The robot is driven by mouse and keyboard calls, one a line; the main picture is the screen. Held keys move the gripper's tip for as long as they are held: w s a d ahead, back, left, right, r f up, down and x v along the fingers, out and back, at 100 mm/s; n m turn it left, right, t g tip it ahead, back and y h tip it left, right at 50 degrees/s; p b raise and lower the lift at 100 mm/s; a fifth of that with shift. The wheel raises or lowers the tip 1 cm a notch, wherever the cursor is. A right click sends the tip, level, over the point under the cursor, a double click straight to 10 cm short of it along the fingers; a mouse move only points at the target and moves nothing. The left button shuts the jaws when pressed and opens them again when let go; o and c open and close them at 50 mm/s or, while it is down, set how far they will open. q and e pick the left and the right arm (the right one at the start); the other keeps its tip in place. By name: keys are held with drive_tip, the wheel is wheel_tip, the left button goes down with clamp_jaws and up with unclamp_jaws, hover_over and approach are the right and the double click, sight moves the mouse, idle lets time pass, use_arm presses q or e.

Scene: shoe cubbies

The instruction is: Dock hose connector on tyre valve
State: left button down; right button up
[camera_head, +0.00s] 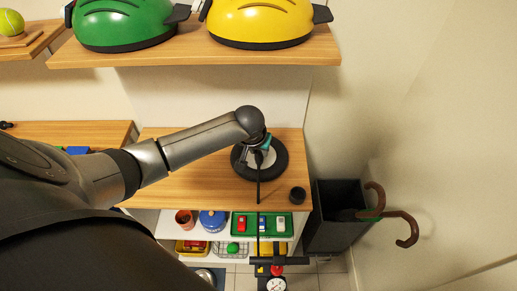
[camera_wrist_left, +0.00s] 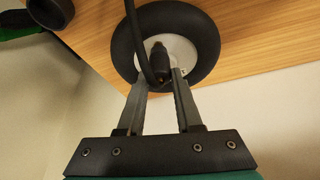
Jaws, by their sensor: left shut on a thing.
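A black tyre with a pale hub lies on the wooden bench top; its rim shows in the head view (camera_head: 281,167) and in the left wrist view (camera_wrist_left: 208,40). My left gripper (camera_head: 263,150) is over the hub, shut on the black hose connector (camera_wrist_left: 157,62) between its fingertips (camera_wrist_left: 156,78). The black hose (camera_head: 259,192) runs from the connector down over the bench's front edge, and it also shows in the wrist view (camera_wrist_left: 135,40). The valve is hidden or too small to make out, so I cannot tell whether the connector touches it. My right gripper is not in view.
A small black cup (camera_head: 298,195) stands right of the tyre. A pump with a black handle (camera_head: 290,261) and gauge (camera_head: 276,284) is below the front edge. A dark umbrella bin (camera_head: 335,235) stands right.

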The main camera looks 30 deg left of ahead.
use_arm(q)
drive_tip(key=shift+f+b, duration=0.35)
drive_tip(key=shift+f, duration=0.4)
drive_tip(key=c, duration=0.9)
unclamp_jaws()
drive_tip(key=shift+o, duration=0.2)
drive_tip(key=shift+r, duration=0.1)
drive_tip(key=p+v, duration=1.1)
drive_tip(key=p, duration=0.4)
drive_tip(key=shift+s+d, duration=0.1)
